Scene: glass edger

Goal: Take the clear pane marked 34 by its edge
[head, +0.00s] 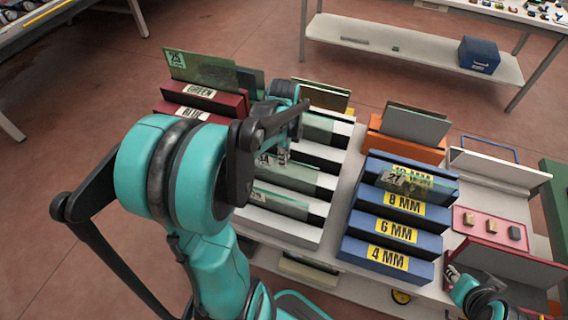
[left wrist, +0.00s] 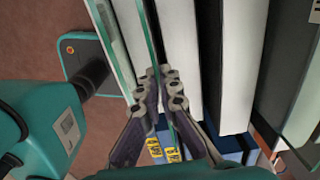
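The white slotted rack (head: 283,228) holds clear panes on edge. One pane (head: 305,178) has a label near its left end, partly covered by my left gripper; it seems to end in 4. Another labelled pane (head: 285,203) stands in the slot in front. My left gripper (head: 283,155) is at the top edge of the partly covered pane. In the left wrist view, the fingertips (left wrist: 160,75) close from both sides on a thin green glass edge (left wrist: 150,35); no label is readable there.
Blue racks marked 4, 6 and 8 MM (head: 388,258) stand right of the white rack, with a pane marked 21 (head: 415,183) at their back. Dark red racks (head: 205,97) with a pane marked 25 (head: 200,68) stand at the back left. A pink tray (head: 490,243) holds small blocks.

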